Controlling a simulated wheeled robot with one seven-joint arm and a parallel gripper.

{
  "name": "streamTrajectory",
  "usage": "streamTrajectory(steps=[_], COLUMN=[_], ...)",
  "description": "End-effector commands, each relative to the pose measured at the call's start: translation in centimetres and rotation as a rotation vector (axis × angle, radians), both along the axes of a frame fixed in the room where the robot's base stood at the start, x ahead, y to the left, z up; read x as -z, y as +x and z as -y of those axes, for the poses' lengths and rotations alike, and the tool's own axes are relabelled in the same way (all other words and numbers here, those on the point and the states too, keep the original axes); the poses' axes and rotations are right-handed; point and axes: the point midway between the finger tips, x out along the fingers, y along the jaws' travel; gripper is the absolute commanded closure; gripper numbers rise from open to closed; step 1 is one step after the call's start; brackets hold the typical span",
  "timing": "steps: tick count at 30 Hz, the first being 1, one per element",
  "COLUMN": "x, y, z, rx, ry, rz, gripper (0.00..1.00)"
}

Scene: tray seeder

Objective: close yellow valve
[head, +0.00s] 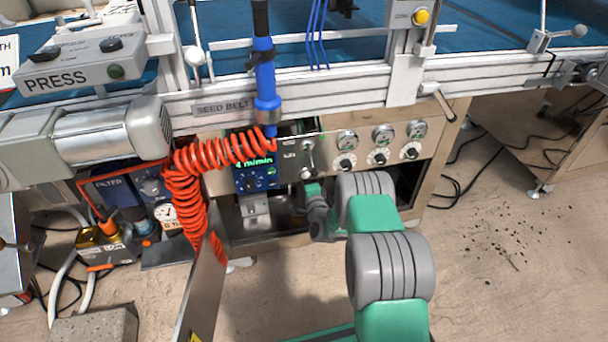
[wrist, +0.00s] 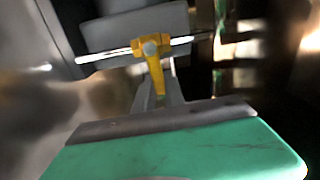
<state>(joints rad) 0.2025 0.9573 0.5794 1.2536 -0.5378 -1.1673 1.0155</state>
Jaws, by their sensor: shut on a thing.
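The yellow valve (wrist: 151,48) shows in the wrist view. It has a round hub, a short arm to each side and a longer lever that points down toward me. A thin bright pipe or rod runs sideways behind it, slightly tilted. My gripper (wrist: 158,86) is shut on the lever, with the grey fingers on either side of its lower end. In the head view my arm reaches to the machine's front below the belt. The valve and my fingertips cannot be made out there.
An orange coiled hose (head: 187,190) hangs left of my arm, by the control display (head: 256,162). Dials and gauges (head: 381,135) line the panel to the right. A filter unit (head: 125,190) stands at the left. The floor at the right is open, with scattered dark specks.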

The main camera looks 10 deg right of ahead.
Motion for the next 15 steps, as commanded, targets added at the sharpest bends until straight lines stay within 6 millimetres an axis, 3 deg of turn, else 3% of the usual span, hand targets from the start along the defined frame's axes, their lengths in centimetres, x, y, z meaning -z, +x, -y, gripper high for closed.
streamTrajectory(steps=[15], x=[0.31], y=[0.04], z=[0.02], rx=[0.0], ry=[0.071], rz=[0.001], gripper=[1.0])
